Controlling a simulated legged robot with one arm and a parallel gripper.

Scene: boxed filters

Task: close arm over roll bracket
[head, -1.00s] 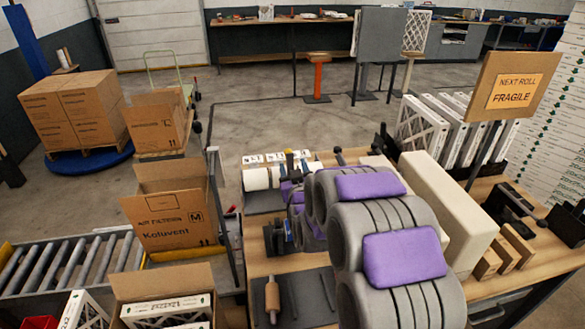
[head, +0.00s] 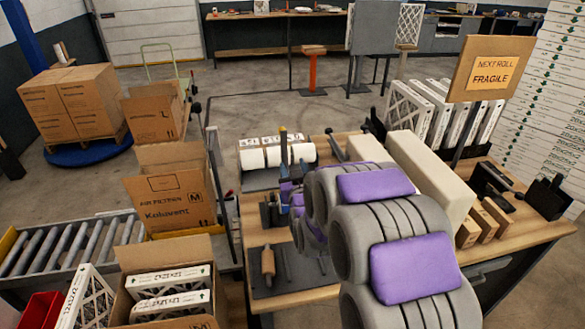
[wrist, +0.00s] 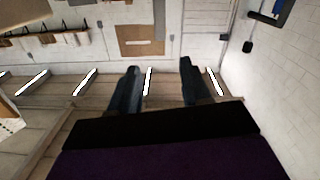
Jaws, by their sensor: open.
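Several white rolls (head: 276,156) lie in a row on a dark plate on the bench.
A long cream block (head: 430,180) and small wooden blocks (head: 484,222) lie right of my arm. A "NEXT ROLL FRAGILE" sign (head: 492,70) stands behind. Open cartons (head: 168,195) and a roller conveyor (head: 75,250) are at left.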

